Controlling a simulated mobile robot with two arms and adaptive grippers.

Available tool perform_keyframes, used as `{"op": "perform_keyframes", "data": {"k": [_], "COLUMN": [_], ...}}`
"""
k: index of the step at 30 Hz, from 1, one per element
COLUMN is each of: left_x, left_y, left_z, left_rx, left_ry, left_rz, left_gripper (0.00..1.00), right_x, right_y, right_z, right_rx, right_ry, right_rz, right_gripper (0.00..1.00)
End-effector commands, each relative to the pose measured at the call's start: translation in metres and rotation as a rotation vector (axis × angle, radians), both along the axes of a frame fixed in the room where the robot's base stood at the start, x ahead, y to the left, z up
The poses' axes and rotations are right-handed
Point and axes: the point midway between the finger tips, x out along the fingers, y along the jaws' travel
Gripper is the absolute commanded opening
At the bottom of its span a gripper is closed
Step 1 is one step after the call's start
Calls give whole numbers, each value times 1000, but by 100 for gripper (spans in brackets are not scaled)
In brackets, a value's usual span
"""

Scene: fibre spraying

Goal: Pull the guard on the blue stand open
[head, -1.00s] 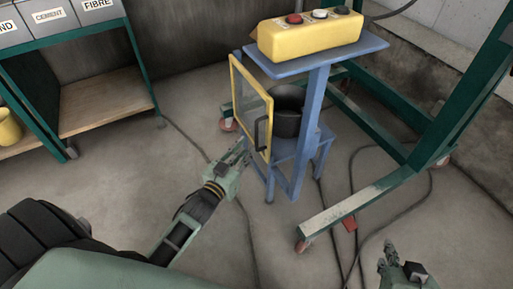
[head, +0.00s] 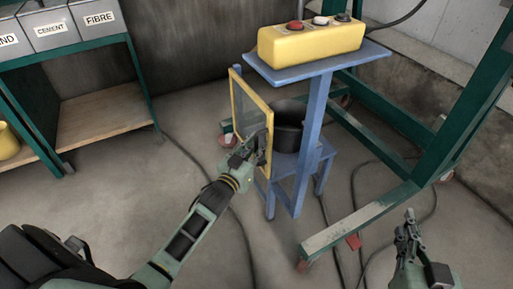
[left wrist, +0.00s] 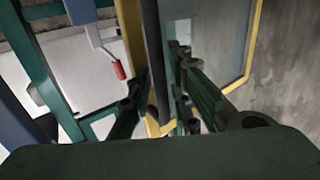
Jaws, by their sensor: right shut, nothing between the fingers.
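The guard (head: 252,108) is a clear panel in a yellow frame, upright on the left side of the blue stand (head: 313,115). Its dark bar handle (left wrist: 155,55) runs between the fingers of my left gripper (head: 258,148) in the left wrist view. Those fingers (left wrist: 158,92) are apart, one on each side of the bar; I cannot tell whether they touch it. In the head view the gripper covers most of the handle. My right gripper (head: 407,230) is shut and empty at the lower right, away from the stand.
A black pot (head: 290,125) stands on the blue stand's lower shelf behind the guard. A yellow button box (head: 310,43) is on top. A green frame (head: 375,210) on castors stands to the right. Cables lie on the floor. Open floor lies left of the guard.

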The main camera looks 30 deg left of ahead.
Motion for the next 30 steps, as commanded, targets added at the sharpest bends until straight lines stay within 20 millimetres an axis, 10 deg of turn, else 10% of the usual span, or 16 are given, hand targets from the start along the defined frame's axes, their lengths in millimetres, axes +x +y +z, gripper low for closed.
{"op": "perform_keyframes", "data": {"k": [13,30], "left_x": [0,-1], "left_y": [0,1], "left_z": [0,0], "left_rx": [0,1], "left_ry": [0,0], "left_rz": [0,-4], "left_gripper": [0,0], "right_x": [0,0], "right_y": [0,0], "right_z": [0,0], "right_rx": [0,0], "right_ry": [-2,1], "right_rz": [0,-1], "right_gripper": [0,0]}}
